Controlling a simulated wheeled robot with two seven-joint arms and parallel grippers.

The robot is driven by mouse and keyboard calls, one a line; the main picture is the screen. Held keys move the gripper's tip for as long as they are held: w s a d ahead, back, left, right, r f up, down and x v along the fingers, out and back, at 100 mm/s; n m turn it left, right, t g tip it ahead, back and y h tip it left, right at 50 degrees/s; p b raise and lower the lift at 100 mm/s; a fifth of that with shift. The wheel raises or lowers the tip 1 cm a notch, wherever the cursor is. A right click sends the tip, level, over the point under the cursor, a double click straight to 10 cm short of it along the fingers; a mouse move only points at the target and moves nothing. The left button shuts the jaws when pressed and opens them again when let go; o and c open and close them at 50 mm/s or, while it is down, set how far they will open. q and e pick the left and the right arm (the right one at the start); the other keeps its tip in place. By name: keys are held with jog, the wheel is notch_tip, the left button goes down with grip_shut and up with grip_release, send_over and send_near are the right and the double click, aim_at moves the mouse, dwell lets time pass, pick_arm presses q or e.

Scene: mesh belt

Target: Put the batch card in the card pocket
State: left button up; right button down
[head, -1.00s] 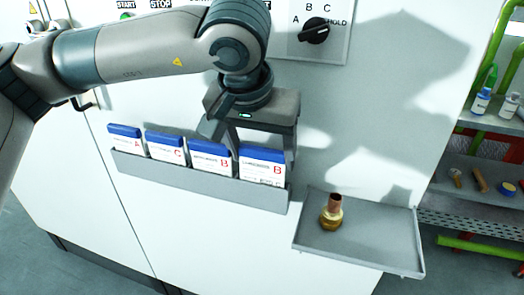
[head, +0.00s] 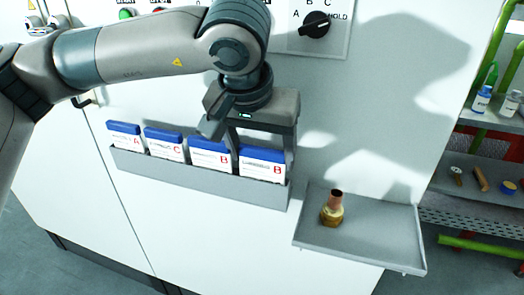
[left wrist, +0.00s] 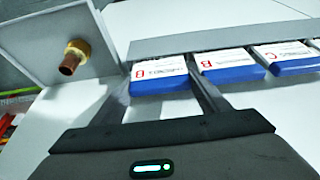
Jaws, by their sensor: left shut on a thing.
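The card pocket (head: 200,181) is a long grey trough on the white cabinet front. Several white cards with blue tops stand in it: one marked A (head: 125,137), one marked C (head: 164,145) and two marked B. The rightmost B card (head: 262,165) stands at the pocket's right end, its lower part hidden behind the front wall. My left gripper (head: 262,142) reaches down from above and is shut on this card; the left wrist view shows its fingers at the sides of the card (left wrist: 160,76). The other B card (head: 210,156) stands just left. My right gripper is not in view.
A grey tray (head: 375,250) holding a brass and copper fitting (head: 332,208) juts out just right of the pocket. A rotary knob (head: 316,25) is above on the panel. A shelf rack (head: 490,130) with bottles stands at far right.

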pick_arm(q)
jog(key=o, duration=1.1)
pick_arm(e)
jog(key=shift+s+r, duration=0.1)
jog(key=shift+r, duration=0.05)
pick_arm(q)
jog(key=v, duration=1.7)
jog(key=shift+s+r, duration=0.15)
jog(key=shift+r, duration=0.05)
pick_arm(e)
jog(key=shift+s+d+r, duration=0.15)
